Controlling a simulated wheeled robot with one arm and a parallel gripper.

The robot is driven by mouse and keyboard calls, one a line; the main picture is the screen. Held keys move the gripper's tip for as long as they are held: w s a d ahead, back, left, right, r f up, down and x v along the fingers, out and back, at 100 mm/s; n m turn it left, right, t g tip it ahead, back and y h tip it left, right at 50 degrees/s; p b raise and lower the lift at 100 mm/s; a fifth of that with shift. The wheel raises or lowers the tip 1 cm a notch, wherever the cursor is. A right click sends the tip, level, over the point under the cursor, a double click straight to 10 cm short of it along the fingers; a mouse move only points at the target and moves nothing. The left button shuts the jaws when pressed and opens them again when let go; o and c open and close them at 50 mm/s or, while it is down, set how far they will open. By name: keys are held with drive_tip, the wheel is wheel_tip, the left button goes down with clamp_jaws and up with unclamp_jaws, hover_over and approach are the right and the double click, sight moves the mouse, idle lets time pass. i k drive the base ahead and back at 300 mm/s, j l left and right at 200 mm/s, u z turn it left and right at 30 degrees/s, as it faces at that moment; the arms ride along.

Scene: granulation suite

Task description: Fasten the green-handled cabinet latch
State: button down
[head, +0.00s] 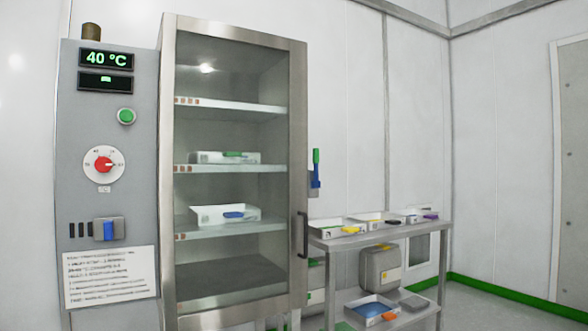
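The cabinet latch (316,170) is on the right side of the steel-framed cabinet (297,125). Its green handle points straight up from a blue body. The cabinet's glass door looks closed, with a dark vertical pull handle (303,235) at its right edge below the latch. From this angle I cannot tell whether the latch is engaged. My gripper is not in view.
A grey control panel (75,195) stands left of the cabinet, with a green button, red dial and blue switch. A steel cart (335,243) with trays and a grey case stands to the right, below the latch. Floor (490,305) shows at right.

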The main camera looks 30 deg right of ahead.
sight(315, 184)
drive_tip(key=z, duration=0.85)
